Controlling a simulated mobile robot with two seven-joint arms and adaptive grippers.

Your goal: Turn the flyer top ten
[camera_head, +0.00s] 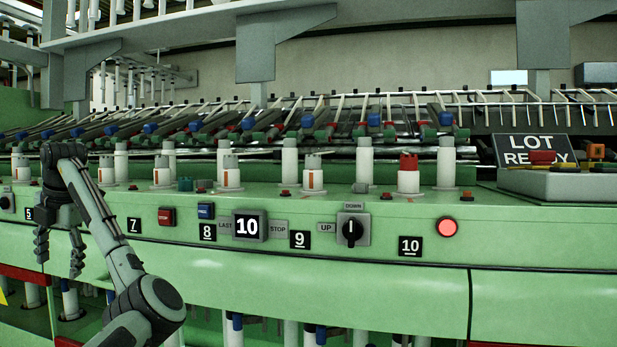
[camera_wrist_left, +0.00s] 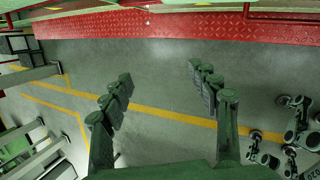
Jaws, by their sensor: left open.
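The black "10" label (camera_head: 410,246) is on the green front of the machine, right of centre in the head view. Above it stands a short white flyer top with a red cap (camera_head: 409,170); a taller white post (camera_head: 446,160) is to its right. Similar short flyer tops with grey caps (camera_head: 312,175) stand further left. My left gripper (camera_head: 60,252) is open, empty and pointing down in front of the panel at the far left, well apart from the red-capped top. Its open fingers also show in the left wrist view (camera_wrist_left: 160,95), over bare floor. My right gripper is out of view.
A "LOT READY" sign (camera_head: 535,149) stands at right. A red plate (camera_wrist_left: 190,25) borders the floor.

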